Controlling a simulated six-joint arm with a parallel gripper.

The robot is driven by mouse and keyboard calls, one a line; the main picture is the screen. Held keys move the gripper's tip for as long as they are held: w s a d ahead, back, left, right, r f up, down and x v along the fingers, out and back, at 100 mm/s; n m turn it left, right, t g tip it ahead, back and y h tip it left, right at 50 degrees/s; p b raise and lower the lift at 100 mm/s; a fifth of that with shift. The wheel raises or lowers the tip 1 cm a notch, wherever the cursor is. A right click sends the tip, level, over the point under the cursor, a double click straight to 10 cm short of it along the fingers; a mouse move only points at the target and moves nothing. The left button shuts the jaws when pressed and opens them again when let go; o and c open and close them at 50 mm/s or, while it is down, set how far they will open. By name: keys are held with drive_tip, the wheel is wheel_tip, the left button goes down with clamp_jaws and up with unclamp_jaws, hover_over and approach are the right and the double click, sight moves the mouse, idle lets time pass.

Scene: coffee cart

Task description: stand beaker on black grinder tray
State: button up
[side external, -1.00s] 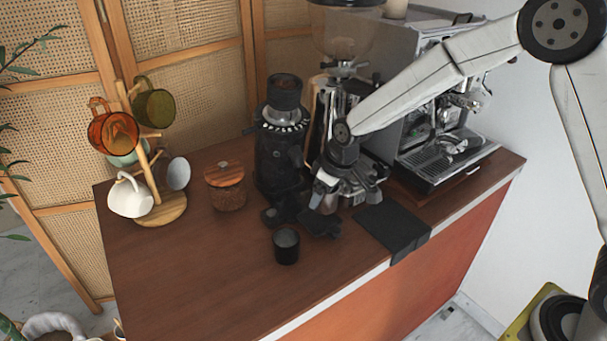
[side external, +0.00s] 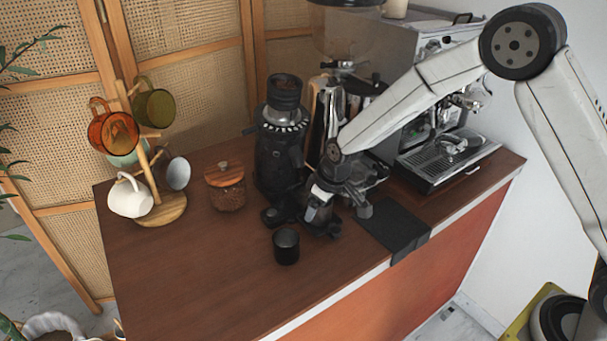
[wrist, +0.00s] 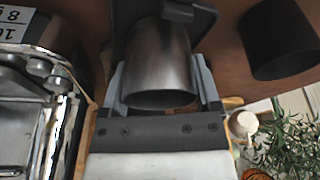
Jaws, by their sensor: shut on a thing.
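The beaker is a grey metal cup (wrist: 158,65) seen in the wrist view between the two fingers of my gripper (wrist: 160,85). My gripper is shut on it. In the side view the gripper (side external: 322,210) is low over the counter, just right of the black grinder's foot, and the beaker (side external: 317,213) shows as a small grey patch. The black grinder tray (side external: 272,216) sticks out at the foot of the black grinder (side external: 280,150), left of my gripper. A dark flat part (wrist: 202,22) shows behind the beaker in the wrist view. I cannot tell whether the beaker touches anything below.
A black cup (side external: 286,247) stands on the counter in front of the tray; it also shows in the wrist view (wrist: 280,40). A wooden-lidded jar (side external: 226,190) and a mug tree (side external: 160,208) stand left. A black mat (side external: 397,228) and espresso machine (side external: 445,160) are right.

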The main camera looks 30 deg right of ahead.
drive_tip(key=shift+f, duration=0.15)
drive_tip(key=o, duration=1.2)
drive_tip(key=shift+o, duration=0.2)
drive_tip(key=v, duration=1.2)
drive_tip(key=shift+r, duration=0.2)
drive_tip(key=shift+s+d, duration=0.1)
drive_tip(key=shift+d, duration=0.05)
drive_tip(key=s+d+f+m, duration=0.2)
drive_tip(key=s+d, duration=0.2)
drive_tip(key=s, duration=0.5)
drive_tip(key=s+d+f+m+h, duration=0.1)
drive_tip(key=s+d+f+m, duration=0.1)
drive_tip(key=s, duration=0.7)
drive_tip(key=shift+s+d+f+m+g, duration=0.3)
drive_tip(key=shift+d+f, duration=0.15)
drive_tip(key=shift+d, duration=0.65)
